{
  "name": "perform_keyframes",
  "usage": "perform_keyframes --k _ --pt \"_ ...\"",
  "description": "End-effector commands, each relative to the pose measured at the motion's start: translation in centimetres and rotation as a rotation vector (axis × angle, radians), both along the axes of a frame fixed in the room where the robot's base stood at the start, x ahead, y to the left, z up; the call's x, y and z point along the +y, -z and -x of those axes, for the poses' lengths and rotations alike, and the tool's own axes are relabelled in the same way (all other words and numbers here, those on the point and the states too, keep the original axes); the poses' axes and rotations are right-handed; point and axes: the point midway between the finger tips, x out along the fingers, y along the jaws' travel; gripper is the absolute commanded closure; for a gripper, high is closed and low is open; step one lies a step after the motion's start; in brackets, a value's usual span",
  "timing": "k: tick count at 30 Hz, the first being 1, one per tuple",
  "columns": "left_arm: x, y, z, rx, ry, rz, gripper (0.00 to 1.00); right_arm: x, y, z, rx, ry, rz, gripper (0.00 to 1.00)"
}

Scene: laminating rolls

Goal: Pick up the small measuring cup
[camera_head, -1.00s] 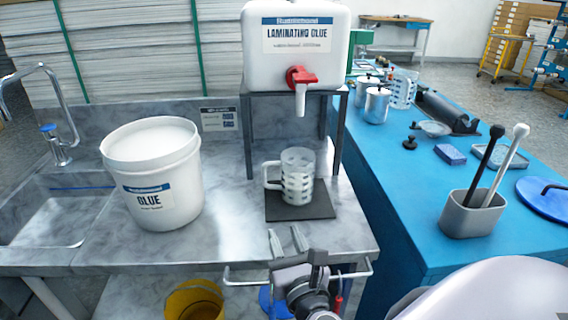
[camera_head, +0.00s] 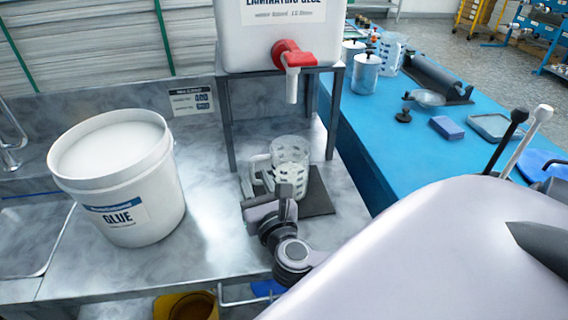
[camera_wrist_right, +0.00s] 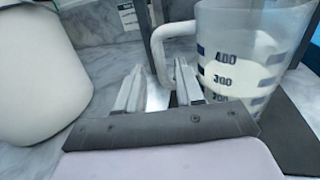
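A clear measuring cup (camera_head: 291,163) with dark markings and a handle stands upright on a dark mat (camera_head: 318,197) under the glue dispenser. It holds some whitish content, seen in the right wrist view (camera_wrist_right: 245,62). My right gripper (camera_head: 262,186) is at the cup's handle side. In the right wrist view its two fingers (camera_wrist_right: 160,70) are apart, and the handle (camera_wrist_right: 160,48) shows between and just beyond the tips. I cannot tell whether they touch it. My left gripper is out of view.
The glue dispenser with its red tap (camera_head: 292,54) stands on a metal frame (camera_head: 228,125) around the cup. A white glue bucket (camera_head: 125,185) stands to the left. Another measuring cup (camera_head: 391,52) and metal pots (camera_head: 365,75) stand on the blue table (camera_head: 395,145).

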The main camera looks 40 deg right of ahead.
Motion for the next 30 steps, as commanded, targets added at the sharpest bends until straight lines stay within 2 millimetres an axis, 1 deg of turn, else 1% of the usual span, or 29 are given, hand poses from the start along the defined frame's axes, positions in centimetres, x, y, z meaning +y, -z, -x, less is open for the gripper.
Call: perform_keyframes --k 1,2,3,6,9,14,15,17,18,27,30 --pt "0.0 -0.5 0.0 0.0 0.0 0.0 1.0 -0.5 -0.7 -0.8 -0.002 0.002 0.002 0.63" --pt "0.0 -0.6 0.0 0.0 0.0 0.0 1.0 -0.6 -0.8 -1.3 -0.003 0.001 0.002 0.63" --pt "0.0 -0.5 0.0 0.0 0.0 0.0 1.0 -0.8 -0.5 -1.7 -0.001 0.001 0.003 0.63" --pt "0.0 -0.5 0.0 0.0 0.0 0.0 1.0 -1.1 -0.4 -2.6 0.0 0.001 0.001 0.63" --pt "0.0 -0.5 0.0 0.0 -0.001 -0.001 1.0 -1.2 -0.4 -2.9 0.0 -0.001 0.0 0.63" --pt "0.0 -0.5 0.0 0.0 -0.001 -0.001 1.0 -1.2 -0.3 -2.9 0.001 -0.001 0.0 0.63" --pt "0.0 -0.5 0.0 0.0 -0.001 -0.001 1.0 -1.2 -0.3 -2.9 0.001 -0.001 0.0 0.67" --pt "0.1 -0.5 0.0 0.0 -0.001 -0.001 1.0 -1.2 -0.3 -2.9 0.001 -0.001 0.001 0.86" --pt "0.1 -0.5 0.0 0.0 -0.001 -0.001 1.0 -1.2 -0.3 -2.9 0.001 -0.001 0.001 0.99" --pt "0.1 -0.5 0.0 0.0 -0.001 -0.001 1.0 -1.2 -0.5 -2.9 -0.002 -0.001 0.002 1.0" --pt "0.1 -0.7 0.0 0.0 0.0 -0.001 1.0 -1.2 -1.1 -2.9 -0.002 0.0 0.002 1.0"
